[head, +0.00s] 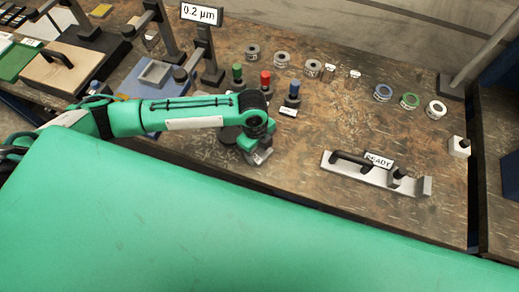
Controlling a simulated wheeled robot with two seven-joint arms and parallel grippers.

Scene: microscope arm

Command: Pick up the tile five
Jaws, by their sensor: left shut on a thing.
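My left arm reaches in from the left, and my left gripper (259,154) points down at the wooden bench (330,120), right of a dark round base (232,140). It is shut on a small grey thing, mostly hidden by the fingers. I cannot read any number on it, so I cannot tell whether it is tile five. No tile with a readable five shows elsewhere. My right gripper is not in view.
Green (237,74), red (265,80) and blue (293,92) capped pieces stand just behind the gripper. Several rings lie at the back. A metal holder with a READY label (378,160) is at the right. A "0.2 µm" sign (201,14) stands behind my arm.

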